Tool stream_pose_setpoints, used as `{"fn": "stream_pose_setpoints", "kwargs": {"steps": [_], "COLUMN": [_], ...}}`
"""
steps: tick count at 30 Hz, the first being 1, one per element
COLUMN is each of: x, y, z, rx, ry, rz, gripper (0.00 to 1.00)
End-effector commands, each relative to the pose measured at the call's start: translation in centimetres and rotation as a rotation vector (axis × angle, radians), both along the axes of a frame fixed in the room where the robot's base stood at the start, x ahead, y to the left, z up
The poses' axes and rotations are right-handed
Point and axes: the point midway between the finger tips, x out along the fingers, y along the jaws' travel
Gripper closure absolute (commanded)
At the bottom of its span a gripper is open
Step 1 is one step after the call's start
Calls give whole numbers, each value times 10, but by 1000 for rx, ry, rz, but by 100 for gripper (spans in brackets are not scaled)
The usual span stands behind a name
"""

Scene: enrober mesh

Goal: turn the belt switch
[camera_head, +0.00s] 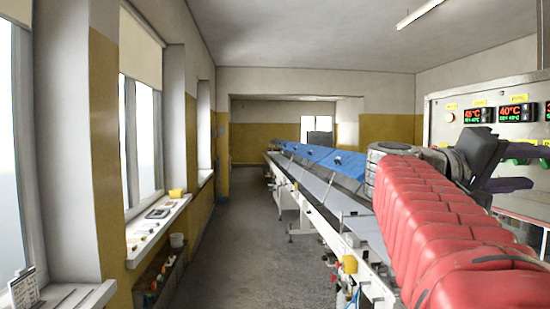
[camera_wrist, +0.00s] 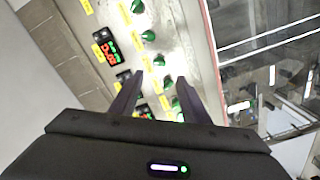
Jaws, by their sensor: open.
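A metal control panel (camera_head: 480,98) stands at the right in the head view, with red-green temperature displays (camera_head: 511,114). In the wrist view the panel (camera_wrist: 180,30) carries a slanting row of several green knobs, such as an upper one (camera_wrist: 148,35) and a lower one (camera_wrist: 167,83). Yellow labels sit beside them, too small to read, so I cannot tell which knob is the belt switch. My gripper (camera_wrist: 160,76) is open and empty, with its dark fingers pointing at the panel. A green knob shows between the fingers, and I cannot tell whether they touch it.
A long conveyor line (camera_head: 320,187) with blue covers (camera_head: 318,155) runs away beyond my red-sleeved arm. A windowsill (camera_head: 155,228) with small items lines the left wall. The grey floor aisle (camera_head: 240,235) between is clear. A glass-sided frame (camera_wrist: 265,45) stands right of the panel in the wrist view.

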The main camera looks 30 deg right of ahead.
Motion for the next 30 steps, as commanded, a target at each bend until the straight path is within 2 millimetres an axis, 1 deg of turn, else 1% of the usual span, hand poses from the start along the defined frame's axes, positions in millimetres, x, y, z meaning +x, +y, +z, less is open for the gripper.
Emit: {"fn": "stream_pose_setpoints", "kwargs": {"steps": [24,30], "x": [-37,-44], "y": [-85,-100], "z": [-1,0], "rx": [1,1], "ry": [1,1], "rz": [-3,-2], "gripper": [58,58]}}
